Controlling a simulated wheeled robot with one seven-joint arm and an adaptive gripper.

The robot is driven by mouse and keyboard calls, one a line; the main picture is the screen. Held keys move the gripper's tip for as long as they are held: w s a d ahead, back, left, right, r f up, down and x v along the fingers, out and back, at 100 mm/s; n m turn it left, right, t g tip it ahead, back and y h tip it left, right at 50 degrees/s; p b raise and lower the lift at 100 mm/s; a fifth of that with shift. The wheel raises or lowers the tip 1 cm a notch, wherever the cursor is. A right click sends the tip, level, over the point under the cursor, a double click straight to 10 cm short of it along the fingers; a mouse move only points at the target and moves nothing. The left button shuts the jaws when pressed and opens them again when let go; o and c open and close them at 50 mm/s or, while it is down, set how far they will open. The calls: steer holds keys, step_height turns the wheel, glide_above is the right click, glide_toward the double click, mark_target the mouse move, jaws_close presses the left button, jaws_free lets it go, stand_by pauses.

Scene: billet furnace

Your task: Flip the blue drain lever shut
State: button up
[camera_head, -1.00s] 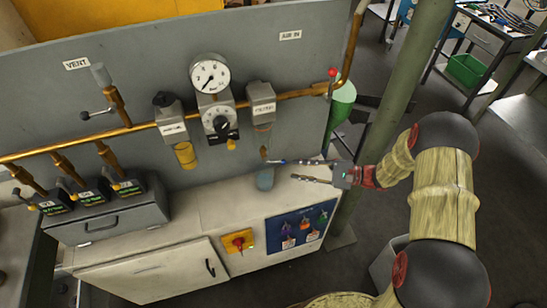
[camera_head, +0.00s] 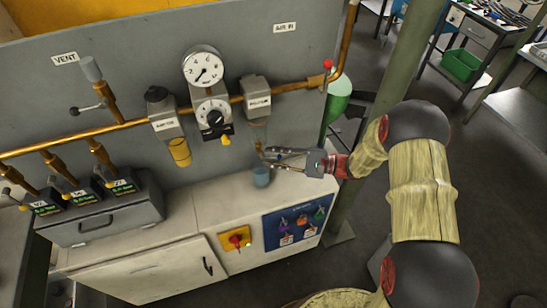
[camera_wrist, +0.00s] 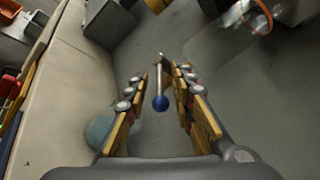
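The blue drain lever shows in the wrist view as a blue ball (camera_wrist: 160,103) on a thin metal stem. The ball lies between the two fingers of my gripper (camera_wrist: 160,82), with visible gaps on both sides. My gripper is open and holds nothing. In the head view, my gripper (camera_head: 276,157) reaches in from the right, just below the filter unit (camera_head: 257,97) at the right end of the brass pipe. The lever is too small to make out clearly there, near the fingertips. A grey-blue cup (camera_head: 261,177) stands on the cabinet top below them.
A pressure gauge and regulator (camera_head: 203,67) and a yellow-bowled unit (camera_head: 180,152) stand left of the filter. A red-knobbed valve (camera_head: 327,65) is above right. A green post (camera_head: 385,90) stands behind my arm. The cabinet top (camera_head: 213,198) is mostly clear.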

steer(key=shift+c, duration=0.7)
jaws_close()
steer(key=shift+d+r+n+h+p, duration=0.1)
steer(key=shift+r+n+h+p, duration=0.55)
steer(key=shift+h+p, duration=0.5)
steer(key=shift+r+n+h+p, duration=0.15)
steer(key=shift+n+h+p, duration=0.1)
steer(key=shift+h+p, duration=0.45)
steer(key=shift+o, duration=0.4)
jaws_free()
steer(key=shift+o, duration=0.3)
